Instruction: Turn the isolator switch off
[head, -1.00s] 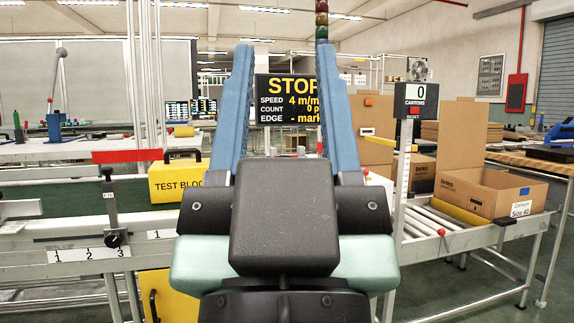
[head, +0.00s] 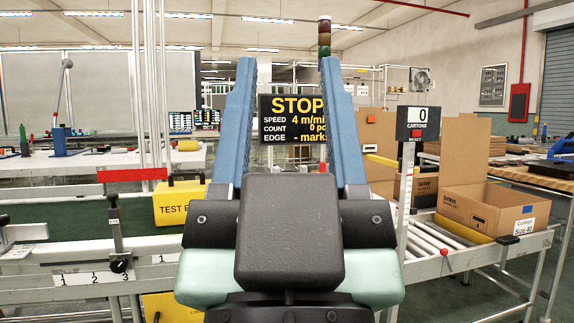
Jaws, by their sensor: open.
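My gripper (head: 289,68) fills the middle of the head view. Its two long blue fingers stand apart with nothing between them, and I see the display behind through the gap. I cannot make out a switch marked as an isolator. A black knob (head: 120,266) sits at the foot of a post on the conveyor's front rail, left of my gripper, above a scale strip (head: 92,278) marked 1, 2, 3. The black display (head: 297,120) reads STOP, with speed 4 m/min. My gripper hides part of the conveyor behind it.
A yellow test block case (head: 180,203) stands on the conveyor, left of my gripper. A counter box (head: 418,122) on a post reads 0 cartons, above a red reset button. Rollers (head: 428,237) and an open carton (head: 490,208) are at right.

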